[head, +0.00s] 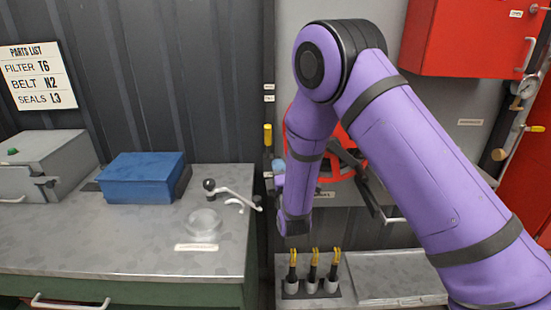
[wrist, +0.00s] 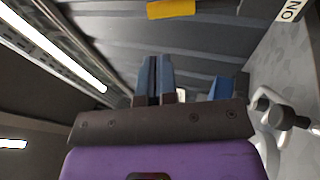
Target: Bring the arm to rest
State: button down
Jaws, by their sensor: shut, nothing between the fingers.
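My purple arm (head: 425,170) rises from the lower right, bends at a high joint and comes down over the middle of the head view. My gripper (wrist: 160,78) shows in the wrist view with its two blue-grey fingers close together and nothing between them. In the head view the gripper (head: 277,166) is small and partly hidden beside my lower arm link, left of the red wheel. The fingers look clear of anything, though their exact distance from the wall parts cannot be told.
A red wheel (head: 335,178) sits behind my arm. Several yellow-topped tools (head: 313,262) stand below it. A red cabinet (head: 470,38) hangs upper right.

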jog(key=s+d+r+m+g+h, duration=0.1)
jog(key=s+d+r+m+g, duration=0.3)
jog(key=d+r, duration=0.4)
jog(key=s+d+r+m+g+h, duration=0.1)
jog(key=s+d+r+m+g, duration=0.25)
jog(key=d+r+m, duration=0.55)
jog(key=s+d+r+m+g, duration=0.2)
jog(key=s+d+g, duration=0.1)
jog(key=s, duration=0.7)
jog(key=s+d+r+m+g+h, duration=0.1)
jog(key=s+d+r+m+g, duration=0.1)
jog(key=s, duration=0.9)
jog(key=s+d+r+m+g, duration=0.2)
jog(key=s+d+m+g, duration=0.1)
jog(key=s, duration=0.8)
jog(key=shift+d+m+g+h, duration=0.4)
jog(key=shift+m+g, duration=0.05)
jog(key=shift+m, duration=0.05)
